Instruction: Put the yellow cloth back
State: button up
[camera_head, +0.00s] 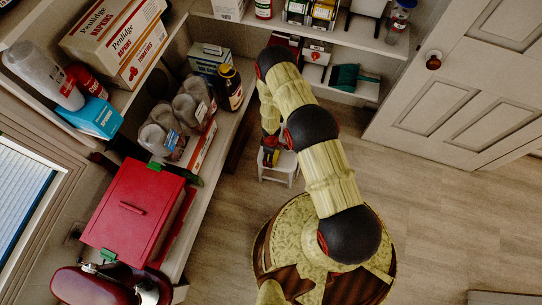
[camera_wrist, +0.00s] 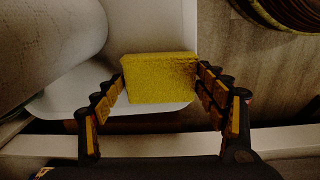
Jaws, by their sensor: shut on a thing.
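The yellow cloth (camera_wrist: 160,80) shows in the wrist view as a thick, block-like folded piece. My gripper (camera_wrist: 162,82) has its two fingers on either side of the cloth and is shut on it. A white surface (camera_wrist: 150,109) with a rounded edge lies below the cloth. I cannot tell whether the cloth touches it. In the head view my gripper (camera_head: 270,156) is low over a small white stool (camera_head: 280,172), beside the left shelving. The cloth cannot be made out clearly there.
A large pale rounded thing (camera_wrist: 45,45) is close on the left in the wrist view. Left shelves hold a red bin (camera_head: 130,208), several jars (camera_head: 188,107) and a dark bottle (camera_head: 229,88). Back shelves hold boxes. Open wooden floor (camera_head: 430,215) lies right, before a white door (camera_head: 460,80).

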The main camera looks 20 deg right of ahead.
jog(key=o, duration=1)
jog(key=shift+r, duration=0.1)
